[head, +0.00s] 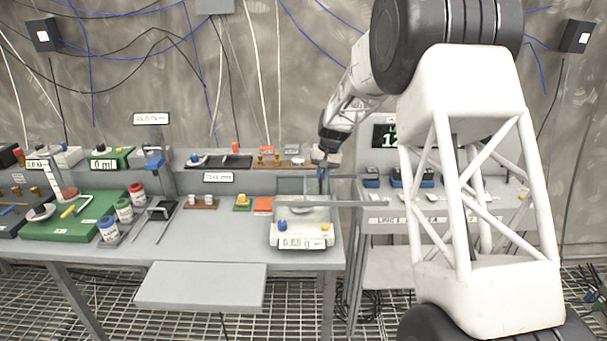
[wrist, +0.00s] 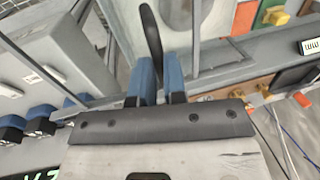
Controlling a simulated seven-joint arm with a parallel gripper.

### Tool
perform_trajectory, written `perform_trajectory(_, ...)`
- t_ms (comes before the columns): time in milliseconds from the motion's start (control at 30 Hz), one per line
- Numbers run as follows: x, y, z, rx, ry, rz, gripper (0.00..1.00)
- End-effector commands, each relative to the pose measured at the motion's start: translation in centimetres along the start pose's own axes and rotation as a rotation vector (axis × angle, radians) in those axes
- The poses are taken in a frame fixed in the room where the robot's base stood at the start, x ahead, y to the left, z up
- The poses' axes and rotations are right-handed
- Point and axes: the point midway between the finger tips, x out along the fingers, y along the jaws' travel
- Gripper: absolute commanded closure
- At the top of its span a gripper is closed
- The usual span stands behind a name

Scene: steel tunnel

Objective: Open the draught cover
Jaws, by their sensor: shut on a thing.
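The balance (head: 302,241) stands near the right end of the left bench and its display reads about 0.65 g. Its draught cover (head: 307,213) is a see-through box around the weighing area. A flat grey strip (head: 365,203) at the cover's top level sticks out to the right, past the balance; I cannot tell exactly how it joins the cover. My gripper (head: 322,182) is at the cover's upper edge. In the wrist view its blue fingers (wrist: 160,90) are shut on a dark upright handle (wrist: 151,38). The handle's lower part is hidden between the fingers.
A small orange block (head: 263,205) lies close left of the balance.

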Motion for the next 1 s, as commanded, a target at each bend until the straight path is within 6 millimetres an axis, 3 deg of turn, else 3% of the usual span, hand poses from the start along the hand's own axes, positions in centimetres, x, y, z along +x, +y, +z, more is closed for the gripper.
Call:
perform_trajectory(100,-0.7,2.8,0.0,0.003,0.002,0.000,1.00)
perform_trajectory(300,-1.2,5.8,0.0,0.001,0.000,0.000,1.00)
perform_trajectory(767,-1.4,6.6,0.0,-0.001,0.000,0.000,1.00)
perform_trajectory(800,-1.4,6.6,0.0,-0.001,0.000,0.000,0.83)
perform_trajectory(933,-1.4,6.6,0.0,-0.001,0.000,0.000,0.63)
perform_trajectory(1000,-1.3,6.6,0.0,-0.001,0.000,0.000,0.62)
